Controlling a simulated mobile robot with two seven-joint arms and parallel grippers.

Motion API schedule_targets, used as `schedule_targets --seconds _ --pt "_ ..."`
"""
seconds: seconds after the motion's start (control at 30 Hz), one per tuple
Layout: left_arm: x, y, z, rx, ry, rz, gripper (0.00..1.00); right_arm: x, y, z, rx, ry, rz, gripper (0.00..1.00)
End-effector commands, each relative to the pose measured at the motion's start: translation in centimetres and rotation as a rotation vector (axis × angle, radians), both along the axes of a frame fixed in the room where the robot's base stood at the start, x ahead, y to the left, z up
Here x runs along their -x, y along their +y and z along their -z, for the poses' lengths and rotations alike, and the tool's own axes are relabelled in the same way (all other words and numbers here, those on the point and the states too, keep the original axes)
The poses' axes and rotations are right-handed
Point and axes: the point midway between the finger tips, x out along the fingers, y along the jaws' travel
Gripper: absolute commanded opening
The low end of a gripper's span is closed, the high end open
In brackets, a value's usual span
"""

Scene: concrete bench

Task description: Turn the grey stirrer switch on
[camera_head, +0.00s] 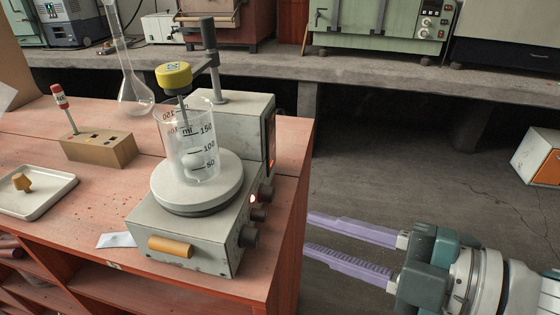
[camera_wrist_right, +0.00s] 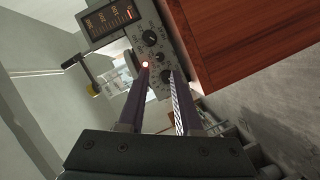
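The grey stirrer (camera_head: 150,225) stands at the right end of the red-brown bench, with a round plate (camera_head: 170,190) and a glass beaker (camera_head: 186,150) on it. An orange bar (camera_head: 170,246) is on its front face; whether it is the switch I cannot tell. Its right side has dark knobs (camera_head: 249,237) and a lit red lamp (camera_head: 258,199). The right wrist view shows this side panel with its knobs (camera_wrist_right: 149,38) and lamp (camera_wrist_right: 145,65). My right gripper (camera_head: 308,233) is open and empty, right of the stirrer, its purple fingers pointing at the panel. My left gripper is not in view.
A yellow-capped stirring rod (camera_head: 173,76) reaches into the beaker. A flask (camera_head: 134,92), a wooden block (camera_head: 98,148) with a red-topped tool, and a white tray (camera_head: 55,205) stand to the left.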

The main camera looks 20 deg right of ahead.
Motion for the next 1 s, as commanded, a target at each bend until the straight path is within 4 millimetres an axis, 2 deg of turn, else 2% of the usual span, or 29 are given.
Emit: schedule_targets --seconds 0.03,0.2,0.77,0.87,1.0 --pt "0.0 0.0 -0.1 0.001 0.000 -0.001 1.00 0.7 -0.5 -0.1 0.000 0.003 -0.001 0.33" --pt "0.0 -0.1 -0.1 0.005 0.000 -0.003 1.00 2.0 -1.4 -0.5 -0.001 0.001 0.000 0.33" --pt "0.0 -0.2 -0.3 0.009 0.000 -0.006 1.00 2.0 -1.6 -0.8 -0.005 0.004 0.013 0.33" --pt "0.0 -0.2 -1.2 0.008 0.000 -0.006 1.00 1.2 -1.8 -1.8 -0.027 0.043 0.093 0.33" --pt "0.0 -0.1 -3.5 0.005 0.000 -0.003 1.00 -0.2 -3.1 -4.1 -0.102 0.187 0.339 0.33"
